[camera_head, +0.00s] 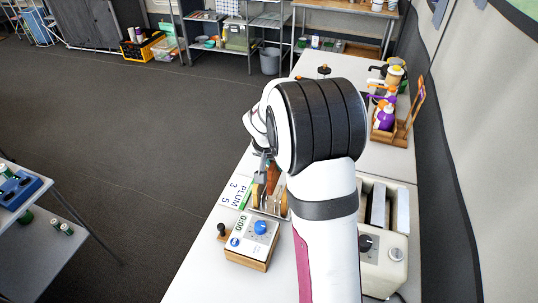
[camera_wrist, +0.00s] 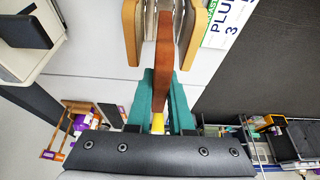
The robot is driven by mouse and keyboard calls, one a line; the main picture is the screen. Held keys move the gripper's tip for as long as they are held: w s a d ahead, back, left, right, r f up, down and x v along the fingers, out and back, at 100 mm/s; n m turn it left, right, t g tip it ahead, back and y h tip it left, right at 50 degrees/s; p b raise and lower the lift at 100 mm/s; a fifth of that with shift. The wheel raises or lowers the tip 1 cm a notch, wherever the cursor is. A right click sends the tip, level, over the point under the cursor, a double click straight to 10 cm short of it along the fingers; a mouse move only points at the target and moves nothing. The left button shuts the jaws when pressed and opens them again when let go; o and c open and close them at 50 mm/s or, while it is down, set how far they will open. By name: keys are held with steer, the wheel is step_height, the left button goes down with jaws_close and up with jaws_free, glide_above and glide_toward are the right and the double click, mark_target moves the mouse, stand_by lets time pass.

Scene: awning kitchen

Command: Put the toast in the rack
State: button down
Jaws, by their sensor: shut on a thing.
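The brown slice of toast (camera_wrist: 165,48) stands on edge between the teal fingers of my gripper (camera_wrist: 163,88), which is shut on it. In the wrist view the toast lines up between the metal dividers of the rack, whose wooden end (camera_wrist: 131,35) shows at left and another at right. In the head view the toast (camera_head: 273,176) is at the rack (camera_head: 283,206), on the white table beside my arm. My arm hides part of the rack and much of my gripper there. How deep the toast sits between the dividers I cannot tell.
A cream toaster (camera_head: 396,252) with a dark knob stands right of my arm. A timer box (camera_head: 252,243) with a blue knob is just in front of the rack. A PLUM card (camera_head: 236,191) lies to its left. A wooden caddy (camera_head: 391,136) with bottles stands farther back.

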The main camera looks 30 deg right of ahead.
mark_target(275, 182)
steer(key=shift+f, duration=3.65)
steer(key=c, duration=0.7)
jaws_free()
steer(key=shift+c, duration=0.2)
steer(key=shift+o, duration=0.3)
steer(key=shift+o, duration=0.9)
steer(key=shift+r, duration=3.55)
